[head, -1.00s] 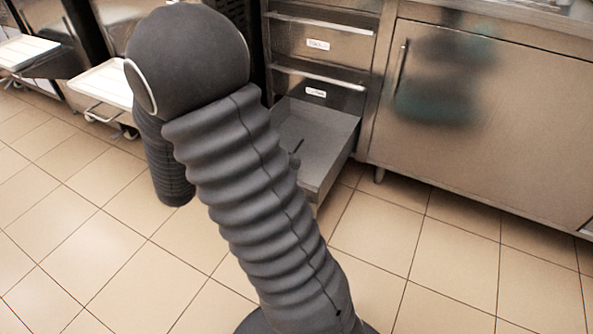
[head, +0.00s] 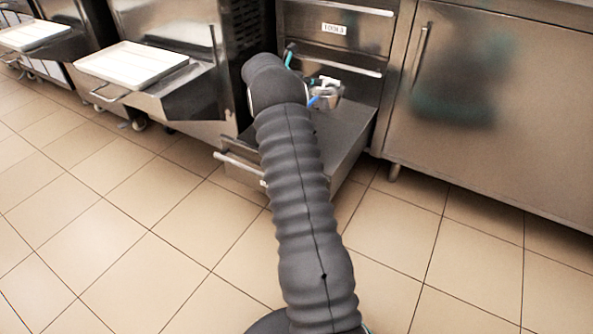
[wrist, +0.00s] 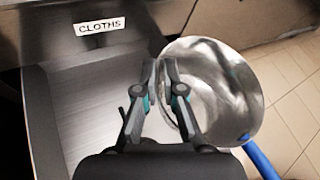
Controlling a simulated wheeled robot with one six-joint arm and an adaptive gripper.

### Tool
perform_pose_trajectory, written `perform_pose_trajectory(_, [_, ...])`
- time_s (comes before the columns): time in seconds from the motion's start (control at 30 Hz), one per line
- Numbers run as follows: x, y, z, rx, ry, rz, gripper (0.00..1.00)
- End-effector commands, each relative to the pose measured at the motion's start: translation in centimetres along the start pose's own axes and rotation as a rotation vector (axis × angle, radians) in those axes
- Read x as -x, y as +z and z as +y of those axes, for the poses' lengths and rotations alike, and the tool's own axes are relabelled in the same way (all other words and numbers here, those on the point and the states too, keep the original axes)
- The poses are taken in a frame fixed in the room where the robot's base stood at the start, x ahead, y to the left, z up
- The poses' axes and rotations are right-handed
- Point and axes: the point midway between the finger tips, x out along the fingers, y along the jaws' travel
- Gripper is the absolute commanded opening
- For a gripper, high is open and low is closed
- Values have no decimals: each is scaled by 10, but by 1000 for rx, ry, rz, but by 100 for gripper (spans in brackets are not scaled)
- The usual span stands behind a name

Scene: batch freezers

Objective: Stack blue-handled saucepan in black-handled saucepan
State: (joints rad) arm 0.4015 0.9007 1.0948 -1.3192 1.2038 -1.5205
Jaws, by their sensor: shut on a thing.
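The blue-handled saucepan (wrist: 225,95) is a shiny steel pan, tilted with its open side toward the wrist camera. Its blue handle (wrist: 262,160) points to the lower right. My gripper (wrist: 167,70) is shut on the pan's rim at its left side. In the head view the saucepan (head: 329,97) shows beside my arm's end, over the open drawer (head: 350,135), and my arm hides much of the gripper. The black-handled saucepan cannot be made out. A small dark piece beside the left finger in the wrist view may be its handle, but I cannot tell.
The drawer floor (wrist: 85,90) looks bare at the left of the wrist view, below a front labelled CLOTHS (wrist: 101,26). A steel cabinet door (head: 490,110) stands at right. A freezer with a white tray (head: 130,63) stands at left. The tiled floor in front is clear.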

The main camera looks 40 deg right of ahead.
Motion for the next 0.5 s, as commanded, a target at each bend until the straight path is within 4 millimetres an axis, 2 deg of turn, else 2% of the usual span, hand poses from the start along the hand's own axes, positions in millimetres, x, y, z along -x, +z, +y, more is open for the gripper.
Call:
perform_pose_trajectory(0.03, [-12,-3,-2,-12,-24,5,0])
perform_pose_trajectory(0.1, [-21,-3,-5,-22,-46,11,0])
perform_pose_trajectory(0.2, [-24,-7,-3,-26,-59,15,0])
perform_pose_trajectory(0.5, [10,-48,27,-25,-59,14,0])
